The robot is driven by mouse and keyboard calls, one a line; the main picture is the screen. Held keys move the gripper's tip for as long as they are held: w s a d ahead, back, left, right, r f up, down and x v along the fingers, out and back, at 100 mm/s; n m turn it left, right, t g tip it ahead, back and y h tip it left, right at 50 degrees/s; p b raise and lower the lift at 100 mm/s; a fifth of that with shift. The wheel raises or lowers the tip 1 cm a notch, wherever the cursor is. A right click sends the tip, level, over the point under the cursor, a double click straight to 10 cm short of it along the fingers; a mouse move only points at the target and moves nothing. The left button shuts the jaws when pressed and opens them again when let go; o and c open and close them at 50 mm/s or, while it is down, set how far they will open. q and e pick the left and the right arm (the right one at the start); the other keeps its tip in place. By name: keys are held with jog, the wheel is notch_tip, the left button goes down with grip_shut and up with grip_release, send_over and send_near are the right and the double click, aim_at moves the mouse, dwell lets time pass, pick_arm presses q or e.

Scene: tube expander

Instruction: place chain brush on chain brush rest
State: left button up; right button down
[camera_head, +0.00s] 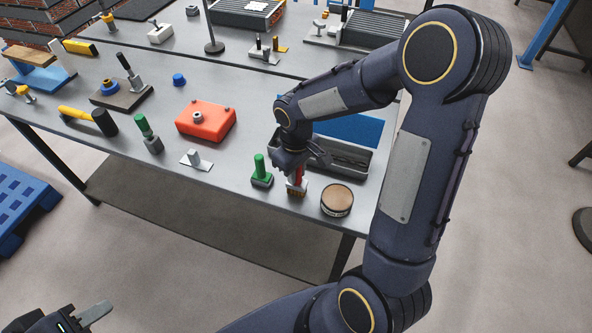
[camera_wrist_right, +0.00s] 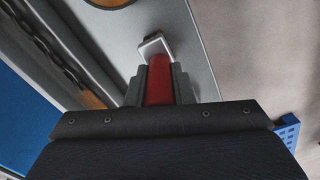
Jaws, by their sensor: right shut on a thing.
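The chain brush has a red handle (camera_head: 299,173) and a brown bristle head. My right gripper (camera_head: 297,166) is shut on the handle, with the brush roughly upright, bristles down, at the table's front. I cannot tell whether the bristles touch the table. In the right wrist view the red handle (camera_wrist_right: 159,82) sits between both fingers, with a pale metal collar beyond. A small light-grey plate with an upright block (camera_head: 196,160) stands to the left; it may be the chain brush rest, but I cannot be sure. My left gripper (camera_head: 82,318) is partly visible at bottom left, away from the table.
A green-handled tool (camera_head: 260,172) stands close left of the brush, and a round tin (camera_head: 337,200) close right. A grey tray (camera_head: 352,158) lies behind, partly hidden by my arm.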

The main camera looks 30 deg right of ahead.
jog(key=shift+f, duration=0.15)
jog(key=c, duration=1.3)
grip_release()
jog(key=shift+o, duration=0.2)
notch_tip(320, 180, up, 11)
jog(key=shift+r, duration=0.1)
jog(key=shift+s+r, duration=0.1)
jog(key=shift+r, duration=0.45)
jog(key=s+a+m+t+y, duration=0.2)
jog(key=s, duration=0.6)
jog(key=s+a+r+m+t+y, duration=0.1)
jog(key=s+a+m+t, duration=0.1)
jog(key=s, duration=0.7)
jog(key=shift+m+t+y, duration=0.4)
jog(key=shift+m+t, duration=0.3)
jog(key=shift+t, duration=0.1)
jog(key=shift+r, duration=0.1)
